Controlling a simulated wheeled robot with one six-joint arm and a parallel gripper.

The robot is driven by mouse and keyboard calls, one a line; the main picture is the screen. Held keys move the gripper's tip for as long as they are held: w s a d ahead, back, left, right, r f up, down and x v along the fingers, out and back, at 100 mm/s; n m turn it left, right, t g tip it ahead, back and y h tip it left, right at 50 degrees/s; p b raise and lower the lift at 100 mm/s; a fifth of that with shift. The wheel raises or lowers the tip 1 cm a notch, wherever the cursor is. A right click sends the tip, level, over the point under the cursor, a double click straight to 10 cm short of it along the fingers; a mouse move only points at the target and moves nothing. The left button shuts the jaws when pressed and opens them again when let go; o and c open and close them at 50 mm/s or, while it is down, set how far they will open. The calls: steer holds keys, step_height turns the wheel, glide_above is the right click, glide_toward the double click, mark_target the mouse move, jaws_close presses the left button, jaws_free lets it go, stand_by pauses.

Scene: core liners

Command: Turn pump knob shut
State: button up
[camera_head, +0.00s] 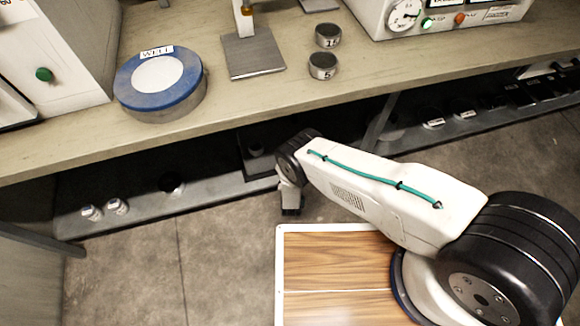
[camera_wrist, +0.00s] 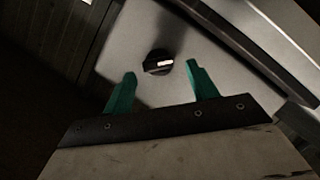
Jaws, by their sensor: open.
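In the wrist view a round black knob (camera_wrist: 158,62) with a white pointer mark sits on a pale grey panel (camera_wrist: 205,28). The pointer mark lies nearly level, toward the knob's right side. My gripper (camera_wrist: 161,72) is open, with one green finger to the left of the knob and one to the right. There is a gap on each side, and I see no contact. The knob is not visible in the head view, where my arm (camera_head: 365,185) reaches down in front of the bench and its fingers are hidden.
The bench (camera_head: 290,100) holds a blue-rimmed round container (camera_head: 133,90), a square metal plate stand (camera_head: 252,55), two small dark cups (camera_head: 323,66) and a white instrument with a dial (camera_head: 452,18). A lower shelf (camera_head: 150,204) runs beneath. The panel's dark edge (camera_wrist: 240,40) slopes at the right.

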steer(key=v, duration=0.6)
steer(key=shift+s, duration=0.35)
steer(key=shift+w+d, duration=0.1)
steer(key=shift+d, duration=0.05)
steer(key=c, duration=0.5)
steer(key=w+d+m+y, duration=0.3)
steer(key=w+d+m, duration=0.25)
steer(key=d, duration=0.45)
steer(key=s+a+m+g+y, duration=0.2)
steer(key=s+a+m+y, duration=0.1)
steer(key=a+m+y, duration=0.3)
steer(key=shift+m+h, duration=0.45)
steer(key=shift+h, duration=0.15)
steer(key=x, duration=0.6)
steer(key=shift+w+d+f, duration=0.2)
steer(key=shift+d+f, duration=0.1)
steer(key=shift+d, duration=0.05)
jaws_close()
